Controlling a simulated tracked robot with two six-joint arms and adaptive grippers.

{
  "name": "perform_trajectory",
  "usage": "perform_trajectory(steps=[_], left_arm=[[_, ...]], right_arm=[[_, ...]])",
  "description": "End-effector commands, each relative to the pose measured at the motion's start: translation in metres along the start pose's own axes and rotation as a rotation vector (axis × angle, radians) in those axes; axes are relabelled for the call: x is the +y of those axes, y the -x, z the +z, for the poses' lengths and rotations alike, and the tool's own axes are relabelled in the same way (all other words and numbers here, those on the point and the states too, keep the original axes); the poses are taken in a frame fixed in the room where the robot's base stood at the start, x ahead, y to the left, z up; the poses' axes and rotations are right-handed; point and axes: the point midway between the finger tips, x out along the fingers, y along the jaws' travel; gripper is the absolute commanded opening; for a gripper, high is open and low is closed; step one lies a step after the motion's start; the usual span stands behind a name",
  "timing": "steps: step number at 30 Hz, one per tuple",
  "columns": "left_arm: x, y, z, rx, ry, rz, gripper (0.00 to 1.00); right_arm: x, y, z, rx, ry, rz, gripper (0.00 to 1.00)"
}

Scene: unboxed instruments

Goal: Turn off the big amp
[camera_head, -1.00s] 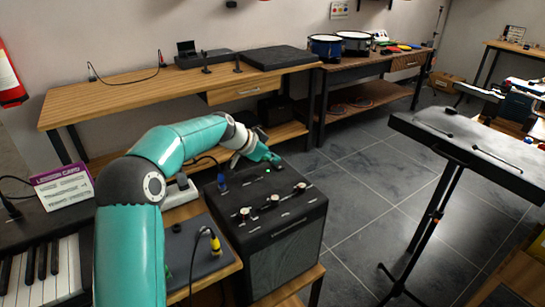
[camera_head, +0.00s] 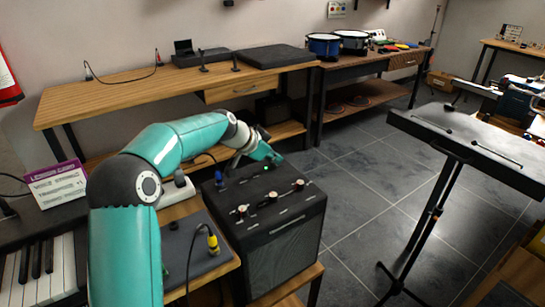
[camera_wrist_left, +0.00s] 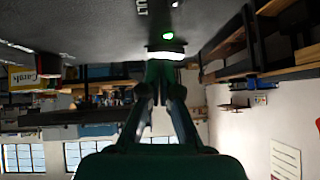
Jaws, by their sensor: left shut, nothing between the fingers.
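The big amp (camera_head: 285,250) is a black box on a low wooden stand, with three pale-tipped knobs (camera_head: 271,197) on its top panel. A small green light (camera_head: 267,168) glows near the panel's back edge; it also shows in the left wrist view (camera_wrist_left: 168,36). My left gripper (camera_head: 277,159) is shut and empty at the amp's back edge, beside this light. In the left wrist view its closed fingertips (camera_wrist_left: 162,72) point at a bright white ring (camera_wrist_left: 165,49) by the dark panel; I cannot tell if they touch it. My right gripper is not in view.
A blue plug (camera_head: 219,181) stands in the amp's left side. A grey pad with a yellow plug (camera_head: 212,243) and a keyboard (camera_head: 40,270) lie to the left. A black music stand (camera_head: 460,140) is at right. A wooden bench (camera_head: 130,95) runs behind; the floor between is clear.

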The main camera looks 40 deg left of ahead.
Motion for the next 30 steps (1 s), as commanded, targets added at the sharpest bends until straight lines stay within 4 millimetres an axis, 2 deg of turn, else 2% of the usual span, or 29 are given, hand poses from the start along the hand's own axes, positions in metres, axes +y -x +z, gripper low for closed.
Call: perform_trajectory(steps=[7, 13, 15, 24, 30], left_arm=[[-0.001, 0.009, -0.01, 0.002, 0.0, -0.001, 0.0], [-0.001, 0.033, -0.037, 0.001, -0.001, -0.001, 0.0], [-0.001, 0.045, -0.029, 0.001, 0.001, -0.004, 0.0], [0.0, 0.104, -0.029, 0.0, 0.001, -0.003, 0.0], [0.001, 0.123, -0.028, -0.001, 0.001, -0.001, 0.0]], right_arm=[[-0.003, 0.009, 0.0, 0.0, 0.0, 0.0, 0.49], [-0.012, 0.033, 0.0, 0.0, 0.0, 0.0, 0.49], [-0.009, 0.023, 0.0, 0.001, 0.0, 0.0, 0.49], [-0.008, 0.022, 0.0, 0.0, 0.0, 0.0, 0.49], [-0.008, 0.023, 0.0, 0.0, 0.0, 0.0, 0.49]])
